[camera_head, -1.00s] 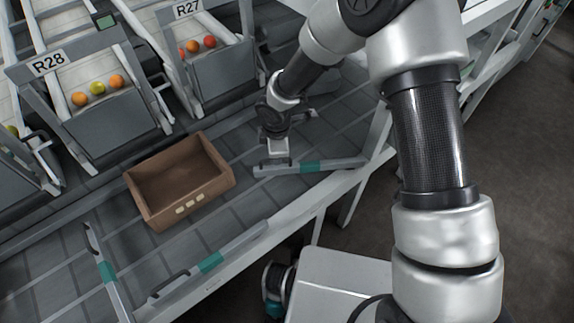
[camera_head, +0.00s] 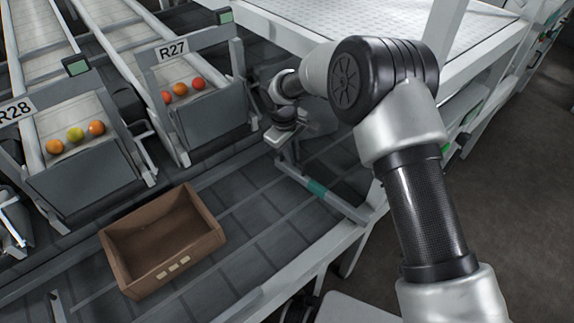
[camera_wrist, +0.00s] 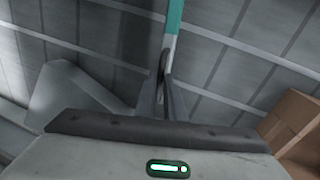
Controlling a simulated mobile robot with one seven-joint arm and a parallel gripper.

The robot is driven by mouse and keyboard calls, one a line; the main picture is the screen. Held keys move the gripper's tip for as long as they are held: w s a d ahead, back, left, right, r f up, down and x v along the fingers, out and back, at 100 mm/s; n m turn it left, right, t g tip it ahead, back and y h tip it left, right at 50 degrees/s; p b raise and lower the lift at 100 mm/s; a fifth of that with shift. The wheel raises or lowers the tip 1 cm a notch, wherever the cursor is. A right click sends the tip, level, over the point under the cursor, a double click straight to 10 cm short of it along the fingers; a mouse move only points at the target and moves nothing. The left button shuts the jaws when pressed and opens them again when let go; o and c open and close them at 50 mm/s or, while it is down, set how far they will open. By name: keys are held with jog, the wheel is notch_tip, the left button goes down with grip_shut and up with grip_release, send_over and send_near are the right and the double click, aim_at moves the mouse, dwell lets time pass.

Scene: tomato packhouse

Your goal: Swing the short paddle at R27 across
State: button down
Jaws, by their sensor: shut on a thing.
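The short paddle (camera_head: 318,188) is a grey bar with a green band. It slants across the roller conveyor from its pivot end at the near rail towards the R27 chute (camera_head: 200,98). My gripper (camera_head: 278,140) is at the paddle's far end, below and right of the R27 chute. In the wrist view my gripper (camera_wrist: 163,95) is shut on the paddle's handle, and the paddle's green band (camera_wrist: 174,14) runs away beyond the fingers. The handle itself is mostly hidden by the fingers.
A brown open crate (camera_head: 212,240) sits on the conveyor to the left of the paddle; its edge also shows in the wrist view (camera_wrist: 290,118). The R28 chute (camera_head: 85,185) stands further left. Bare rollers (camera_head: 262,222) lie between crate and paddle.

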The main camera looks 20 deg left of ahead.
jog(key=shift+w+d+m, duration=0.35)
jog(key=shift+w+m, duration=0.1)
jog(key=shift+w, duration=0.45)
jog(key=shift+w+d+m, duration=0.35)
jog(key=shift+w+m, duration=0.1)
jog(key=shift+w, duration=0.4)
jog(key=shift+w, duration=0.1)
jog(key=c, duration=1.8)
grip_release()
jog(key=shift+d, duration=0.1)
jog(key=shift+c, duration=0.2)
jog(key=s+r+p, duration=0.1)
jog(key=r, duration=0.7)
jog(key=s+a+r+p, duration=0.1)
jog(key=s+r+p, duration=0.1)
jog(key=r, duration=0.7)
jog(key=shift+a, duration=0.3)
jog(key=shift+s, duration=0.2)
